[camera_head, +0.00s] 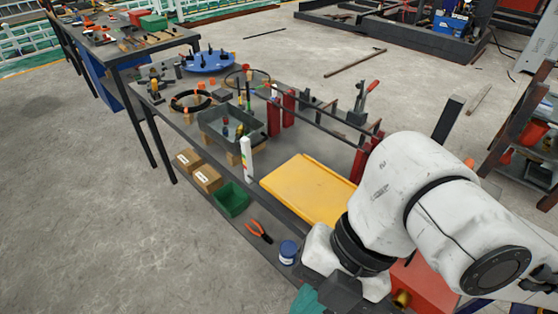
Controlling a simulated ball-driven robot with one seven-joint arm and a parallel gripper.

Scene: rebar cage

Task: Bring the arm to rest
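My arm (430,205) is white with dark joint rings and fills the lower right of the head view. It reaches in over the near end of the workbench (270,215). The arm's end points down and left, near the bottom edge of the picture. The gripper's fingers cannot be made out there, and I cannot tell whether it holds anything. The arm hides part of the bench's near end and a red box (425,285) behind it.
The bench carries a yellow tray (308,188), a grey bin (231,128) with tools, a blue round plate (208,61) and red clamp stands (273,118). Open concrete floor (80,230) lies left.

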